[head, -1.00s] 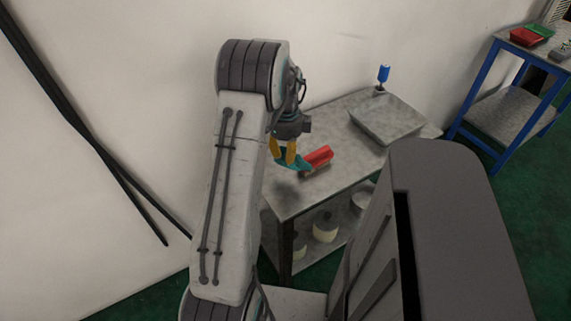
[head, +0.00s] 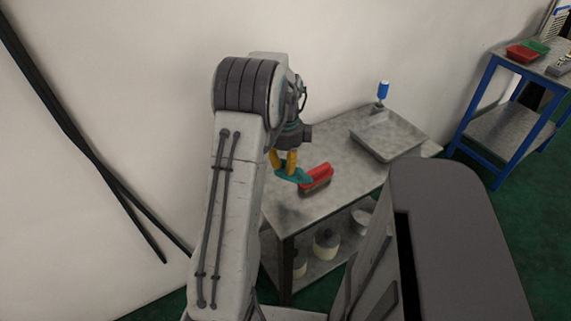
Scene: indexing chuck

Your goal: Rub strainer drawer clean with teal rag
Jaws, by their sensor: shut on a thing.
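My gripper (head: 284,167), with yellow fingers pointing down, is shut on the teal rag (head: 295,177). The rag hangs at the fingertips above the left part of the grey metal table, just left of a red brush. I cannot tell whether it touches the tabletop or the brush. A shallow grey tray (head: 412,149) with raised walls sits at the table's back right, apart from my gripper. I cannot tell for sure whether this is the strainer drawer; nothing else in view looks clearly like it.
The red brush (head: 317,175) lies on the grey table (head: 345,170) close to the rag. A blue-topped bottle (head: 383,91) stands behind the tray. Several pots stand on the lower shelf. A blue-framed table (head: 487,82) holds red and green trays at right. The table's middle is clear.

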